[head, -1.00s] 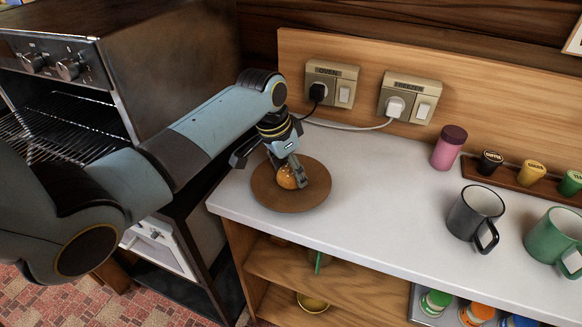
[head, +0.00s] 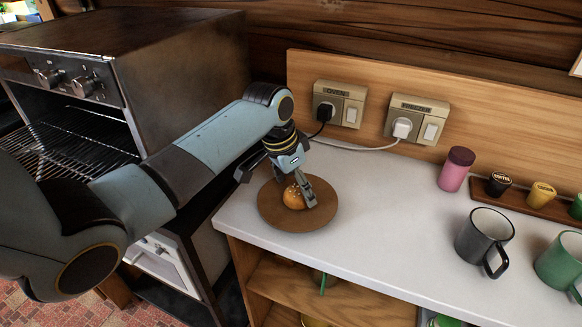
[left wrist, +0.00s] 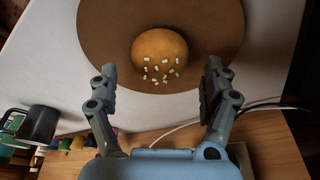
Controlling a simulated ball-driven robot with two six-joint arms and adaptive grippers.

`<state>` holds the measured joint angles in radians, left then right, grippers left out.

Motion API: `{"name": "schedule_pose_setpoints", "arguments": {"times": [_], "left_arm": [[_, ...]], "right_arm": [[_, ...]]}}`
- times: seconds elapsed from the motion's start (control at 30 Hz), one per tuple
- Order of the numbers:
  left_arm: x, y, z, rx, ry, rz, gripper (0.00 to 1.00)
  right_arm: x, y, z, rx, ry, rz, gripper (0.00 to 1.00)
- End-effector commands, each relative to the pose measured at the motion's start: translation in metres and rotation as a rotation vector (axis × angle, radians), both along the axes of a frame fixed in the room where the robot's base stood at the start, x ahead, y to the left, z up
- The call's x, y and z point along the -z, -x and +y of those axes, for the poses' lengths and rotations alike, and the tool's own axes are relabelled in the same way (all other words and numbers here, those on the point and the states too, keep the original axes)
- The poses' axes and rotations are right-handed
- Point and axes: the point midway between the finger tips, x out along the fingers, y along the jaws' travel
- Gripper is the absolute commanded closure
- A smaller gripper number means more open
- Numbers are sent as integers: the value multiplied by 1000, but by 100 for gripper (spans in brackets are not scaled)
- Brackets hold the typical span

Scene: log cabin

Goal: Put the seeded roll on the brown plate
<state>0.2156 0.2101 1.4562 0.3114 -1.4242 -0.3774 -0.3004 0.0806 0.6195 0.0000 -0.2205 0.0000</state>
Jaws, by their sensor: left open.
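The seeded roll (head: 292,197) is a round golden bun with pale seeds. It rests on the brown plate (head: 283,219), a flat round plate near the left end of the white counter. My left gripper (head: 287,192) is over the plate, its fingers close to the roll. In the left wrist view, the roll (left wrist: 160,56) lies on the plate (left wrist: 100,22) ahead of the two fingers (left wrist: 158,92), which are spread wide with clear gaps on both sides of the roll. My right gripper is not in view.
A grey mug (head: 484,238), a green mug (head: 562,262) and a pink jar (head: 456,170) stand to the right. Outlets with plugs (head: 402,128) and a cable are behind the plate. An oven (head: 130,90) stands left. The counter between plate and mugs is clear.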

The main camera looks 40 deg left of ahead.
Motion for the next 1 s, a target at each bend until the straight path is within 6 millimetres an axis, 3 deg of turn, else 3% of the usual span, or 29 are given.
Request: {"name": "schedule_pose_setpoints", "arguments": {"times": [0.2,0.43,0.6,1.0], "left_arm": [[-48,12,6,2,-4,-5,18],[-88,22,10,-1,-1,-3,18],[-100,26,10,0,-1,-1,18],[-101,26,10,0,0,0,18]], "right_arm": [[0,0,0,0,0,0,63],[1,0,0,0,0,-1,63],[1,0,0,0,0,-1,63],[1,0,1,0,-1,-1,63]]}}
